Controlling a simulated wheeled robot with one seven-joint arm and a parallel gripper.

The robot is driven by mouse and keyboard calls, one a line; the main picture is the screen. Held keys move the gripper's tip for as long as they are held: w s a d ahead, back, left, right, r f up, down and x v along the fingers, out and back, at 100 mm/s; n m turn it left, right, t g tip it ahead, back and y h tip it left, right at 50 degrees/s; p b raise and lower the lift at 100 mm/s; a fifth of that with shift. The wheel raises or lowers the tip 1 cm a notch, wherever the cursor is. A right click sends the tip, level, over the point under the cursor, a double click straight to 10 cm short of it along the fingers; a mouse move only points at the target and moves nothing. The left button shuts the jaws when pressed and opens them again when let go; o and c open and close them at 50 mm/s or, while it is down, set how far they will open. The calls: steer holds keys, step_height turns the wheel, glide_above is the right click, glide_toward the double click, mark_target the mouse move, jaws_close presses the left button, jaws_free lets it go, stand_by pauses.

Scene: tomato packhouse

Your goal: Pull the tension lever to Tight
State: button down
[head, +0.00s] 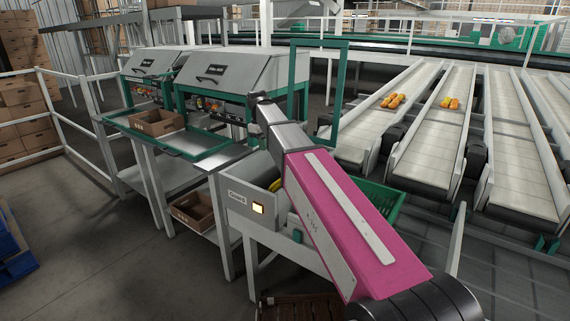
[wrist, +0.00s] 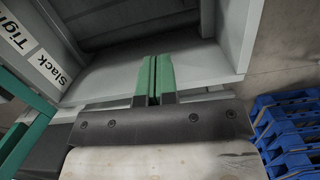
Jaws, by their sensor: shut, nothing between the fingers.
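In the wrist view, my gripper (wrist: 152,82) has its two green fingers together, with nothing between them. The fingertips point at a pale grey panel (wrist: 205,70). At the left of that view are a white label reading "Tight" (wrist: 14,36) and, below it, a label reading "Slack" (wrist: 47,67). I cannot make out the tension lever for certain in either view. In the head view my pink and grey arm reaches toward the grey-hooded machines (head: 232,72), and my gripper is hidden beyond it.
Blue pallets (wrist: 290,130) stand at the right in the wrist view. In the head view, a cardboard tray (head: 158,124) rests on the green-framed bench, with another box (head: 192,212) below. Conveyor lanes (head: 435,122) run at the right. White railings (head: 78,125) bound the left.

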steer(key=s+d+f, duration=0.1)
steer(key=f, duration=0.5)
steer(key=s+d+f, duration=0.1)
steer(key=d+f, duration=0.1)
steer(key=f, duration=0.3)
steer(key=shift+s+d+f+n, duration=0.3)
steer(key=shift+s+f+n, duration=0.05)
steer(key=shift+f+n, duration=0.05)
steer(key=shift+s+d+f+y, duration=0.15)
steer(key=shift+s+d+f, duration=0.05)
steer(key=shift+s+d, duration=0.3)
steer(key=shift+s+d+f+y, duration=0.15)
steer(key=shift+s+d, duration=0.2)
steer(key=shift+d, duration=0.2)
